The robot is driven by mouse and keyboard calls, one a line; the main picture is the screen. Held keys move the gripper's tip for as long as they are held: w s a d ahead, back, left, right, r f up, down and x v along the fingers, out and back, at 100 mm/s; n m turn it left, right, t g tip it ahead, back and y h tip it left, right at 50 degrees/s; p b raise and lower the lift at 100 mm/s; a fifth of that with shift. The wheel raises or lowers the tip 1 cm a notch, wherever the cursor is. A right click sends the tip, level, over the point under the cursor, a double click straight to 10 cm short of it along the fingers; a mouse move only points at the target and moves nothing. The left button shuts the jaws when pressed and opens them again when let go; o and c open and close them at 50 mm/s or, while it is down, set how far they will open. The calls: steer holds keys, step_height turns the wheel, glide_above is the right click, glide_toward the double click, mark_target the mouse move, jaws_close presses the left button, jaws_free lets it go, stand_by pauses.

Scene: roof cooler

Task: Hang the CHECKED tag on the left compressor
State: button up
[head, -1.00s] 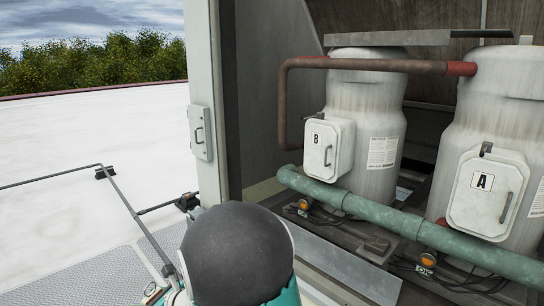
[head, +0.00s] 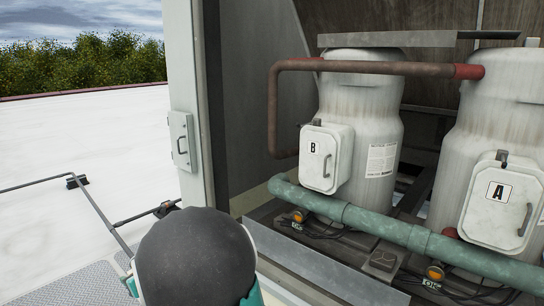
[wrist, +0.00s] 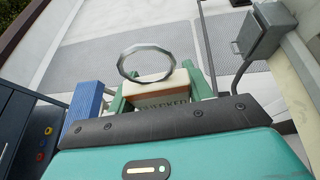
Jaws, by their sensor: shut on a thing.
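The left compressor (head: 352,105) is a pale, stained tank with a white box (head: 326,165) marked B on its front. A small dark hook (head: 316,122) stands at the top of that box. In the wrist view my gripper (wrist: 160,92) is shut on a tag (wrist: 150,88) with a cream and brown edge, between two green fingers. Part of its dark lettering shows, seemingly the end of CHECKED; the rest is hidden. A metal ring (wrist: 146,62) rises from the tag, empty and touching no hook. My gripper and the tag are not visible in the head view.
The right compressor (head: 500,120) bears a box marked A. A green pipe (head: 350,218) runs low before both tanks; a rusty pipe (head: 370,67) crosses above. A door post (head: 190,100) stands left. The white roof (head: 80,140) is open. A blue ribbed block (wrist: 86,104) sits beside my gripper.

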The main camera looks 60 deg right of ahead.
steer(key=s+d+r+m+g+h, duration=0.2)
steer(key=s+d+r+m+h, duration=0.15)
steer(key=d+r, duration=0.5)
steer(key=s+d+r+m+g+h, duration=0.25)
steer(key=d+r+m+h, duration=0.3)
steer(key=d, duration=0.55)
steer(key=s+d+r+m+g+h, duration=0.1)
steer(key=s+d+r+m+g, duration=0.4)
steer(key=s+r, duration=0.5)
steer(key=s+d+r+m+g, duration=0.5)
steer(key=s+r, duration=0.4)
steer(key=s, duration=0.3)
steer(key=shift+s+d+f, duration=0.25)
steer(key=shift+d+f, duration=0.1)
steer(key=shift+d, duration=1.25)
steer(key=shift+s+d+f, duration=0.2)
steer(key=shift+d+f, duration=0.2)
steer(key=shift+d, duration=1.15)
steer(key=shift+s+d+f, duration=0.25)
steer(key=shift+d+f, duration=0.1)
steer(key=shift+d, duration=1.25)
steer(key=o, duration=1.1)
steer(key=shift+c, duration=0.2)
